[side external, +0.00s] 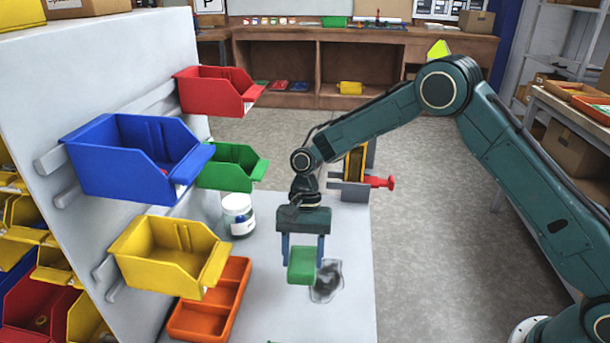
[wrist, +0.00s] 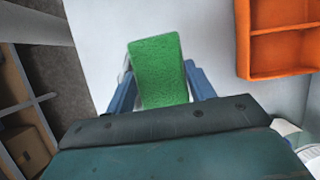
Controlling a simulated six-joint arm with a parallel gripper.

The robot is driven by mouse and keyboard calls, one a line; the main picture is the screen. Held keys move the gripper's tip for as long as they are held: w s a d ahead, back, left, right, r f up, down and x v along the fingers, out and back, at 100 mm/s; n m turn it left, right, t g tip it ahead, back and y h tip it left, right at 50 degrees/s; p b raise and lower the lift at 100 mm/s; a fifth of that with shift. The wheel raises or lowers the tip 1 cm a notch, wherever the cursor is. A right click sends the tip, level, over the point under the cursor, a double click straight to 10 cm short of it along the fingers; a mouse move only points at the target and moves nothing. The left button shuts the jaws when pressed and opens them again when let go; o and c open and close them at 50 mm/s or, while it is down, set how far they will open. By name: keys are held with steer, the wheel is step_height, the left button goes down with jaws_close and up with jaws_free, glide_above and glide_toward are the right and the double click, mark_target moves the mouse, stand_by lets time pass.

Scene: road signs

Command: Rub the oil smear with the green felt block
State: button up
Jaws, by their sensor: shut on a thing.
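The green felt block (side external: 302,266) is held between the two blue fingers of my gripper (side external: 304,260), over the light grey bench top (side external: 345,225). In the wrist view the block (wrist: 160,72) fills the gap between the fingers of my gripper (wrist: 160,88). The oil smear (side external: 327,281) is a dark grey patch on the bench, just right of the block in the side view. The block covers its left edge there. I cannot tell whether the block touches the bench. In the wrist view the smear is not clearly seen.
An orange divided tray (side external: 236,275) lies left of the block. A white jar (side external: 239,215) stands behind it. Red (side external: 215,90), blue (side external: 130,155), green (side external: 232,165) and yellow (side external: 165,255) bins hang on the left panel. A red-handled vise-like device (side external: 380,182) is at the bench's back right.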

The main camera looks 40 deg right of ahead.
step_height(320, 180, down, 5)
steer(key=shift+f, duration=0.1)
steer(key=shift+s+d+f, duration=0.15)
steer(key=shift+s+d, duration=0.6)
steer(key=shift+c, duration=0.4)
steer(key=shift+s+d, duration=2.9)
steer(key=shift+d, duration=0.3)
steer(key=shift+w+d, duration=0.5)
steer(key=shift+w, duration=0.3)
steer(key=shift+w+a, duration=3.7)
steer(key=shift+a, duration=0.1)
steer(key=shift+w+d, duration=0.65)
steer(key=shift+d, duration=0.4)
steer(key=shift+s+d, duration=3.6)
steer(key=shift+s, duration=0.1)
step_height(320, 180, up, 8)
